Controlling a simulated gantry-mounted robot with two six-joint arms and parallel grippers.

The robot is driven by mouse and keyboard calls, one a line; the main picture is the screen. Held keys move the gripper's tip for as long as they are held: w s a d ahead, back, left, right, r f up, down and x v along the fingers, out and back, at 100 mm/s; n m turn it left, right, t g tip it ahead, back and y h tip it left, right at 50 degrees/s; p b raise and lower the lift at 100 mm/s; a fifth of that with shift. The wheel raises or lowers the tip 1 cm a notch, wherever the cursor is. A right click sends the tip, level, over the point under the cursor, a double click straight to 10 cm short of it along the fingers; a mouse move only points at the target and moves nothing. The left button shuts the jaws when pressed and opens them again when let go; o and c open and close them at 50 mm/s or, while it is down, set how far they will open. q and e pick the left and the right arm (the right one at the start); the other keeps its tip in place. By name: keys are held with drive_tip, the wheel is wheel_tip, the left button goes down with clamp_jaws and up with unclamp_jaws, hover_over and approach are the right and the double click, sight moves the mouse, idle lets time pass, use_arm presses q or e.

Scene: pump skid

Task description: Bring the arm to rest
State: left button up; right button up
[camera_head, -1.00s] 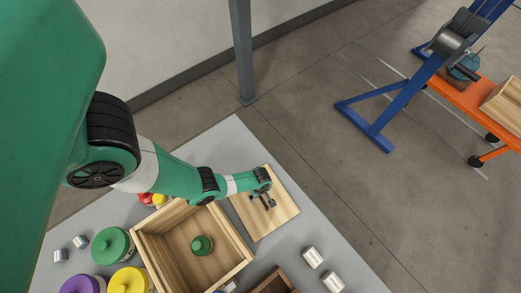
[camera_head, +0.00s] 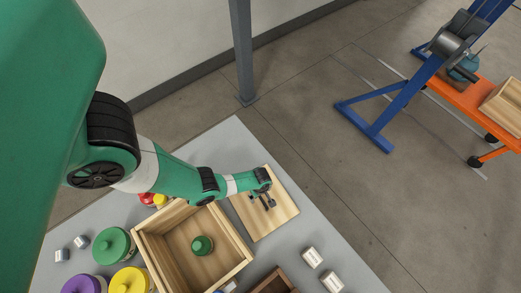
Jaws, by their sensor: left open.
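My left arm (camera_head: 170,174), green with white and black joints, reaches in from the left over the grey table. My left gripper (camera_head: 268,203) is open and empty. It hangs over a flat light wooden board (camera_head: 273,223) at the table's far side. Whether the fingertips touch the board cannot be told. My right gripper is not in view.
An open wooden box (camera_head: 236,271) with a green knobbed piece (camera_head: 202,245) inside stands beside the board. Green (camera_head: 113,245), yellow (camera_head: 128,281) and purple (camera_head: 82,285) lidded pots stand left. Small pale blocks (camera_head: 312,257) lie right. An orange cart (camera_head: 470,108) stands beyond.

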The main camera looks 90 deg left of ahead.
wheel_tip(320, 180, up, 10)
drive_tip(key=p, duration=0.8)
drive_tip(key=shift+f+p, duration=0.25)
drive_tip(key=shift+p, duration=0.15)
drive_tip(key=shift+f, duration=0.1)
